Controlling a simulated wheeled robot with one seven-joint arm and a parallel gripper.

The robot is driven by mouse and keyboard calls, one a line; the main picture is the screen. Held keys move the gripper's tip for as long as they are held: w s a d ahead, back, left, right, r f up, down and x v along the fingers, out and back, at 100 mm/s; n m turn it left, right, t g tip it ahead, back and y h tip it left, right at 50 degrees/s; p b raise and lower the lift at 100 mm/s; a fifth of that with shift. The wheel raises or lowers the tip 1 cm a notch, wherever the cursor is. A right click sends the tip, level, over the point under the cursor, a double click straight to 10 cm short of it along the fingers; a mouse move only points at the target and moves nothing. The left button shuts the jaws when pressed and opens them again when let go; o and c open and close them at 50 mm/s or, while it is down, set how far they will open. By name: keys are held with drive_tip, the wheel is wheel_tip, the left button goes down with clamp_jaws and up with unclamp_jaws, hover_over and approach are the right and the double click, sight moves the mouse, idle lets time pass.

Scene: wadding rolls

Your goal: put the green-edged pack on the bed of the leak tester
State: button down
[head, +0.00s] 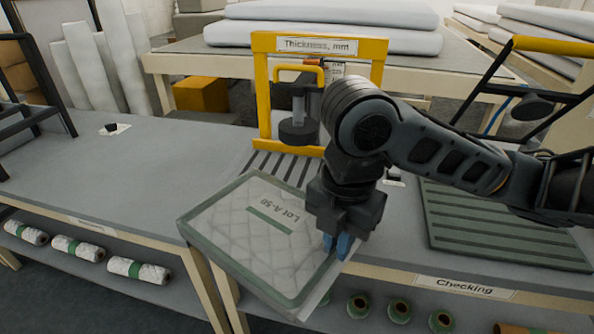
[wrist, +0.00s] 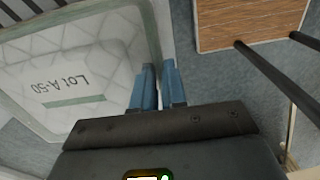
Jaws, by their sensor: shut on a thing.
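The green-edged pack (head: 225,225) is a flat, clear, quilted pack with a green rim and the label "Lot A-50". It also shows in the wrist view (wrist: 75,60). My gripper (head: 336,245) is shut on its right edge, with blue fingertips (wrist: 158,88) on either side of that edge. The pack is tilted and reaches out over the bench's front edge; whether it touches the bench I cannot tell. No stand in view reads as leak tester. A black frame with a yellow bar (head: 552,46) stands at the right, partly cut off and behind my arm.
A yellow frame marked "Thickness, mm" (head: 262,95) stands behind the pack, with a round black weight (head: 298,132) over a slatted bed. A green ribbed mat (head: 500,235) lies at the right above the "Checking" label. The grey bench (head: 90,170) is mostly clear at the left.

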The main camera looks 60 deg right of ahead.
drive_tip(key=w+d, duration=0.2)
drive_tip(key=d, duration=0.3)
drive_tip(key=w+d+p, duration=0.1)
drive_tip(key=w+d, duration=0.1)
drive_tip(key=d, duration=0.4)
drive_tip(key=w+d+p, duration=0.1)
drive_tip(key=w+d, duration=0.1)
drive_tip(key=d, duration=0.3)
drive_tip(key=shift+d, duration=0.35)
drive_tip(key=shift+f, duration=1.85)
drive_tip(key=shift+f, duration=0.15)
drive_tip(key=c, duration=1.2)
unclamp_jaws()
drive_tip(key=shift+o, duration=0.2)
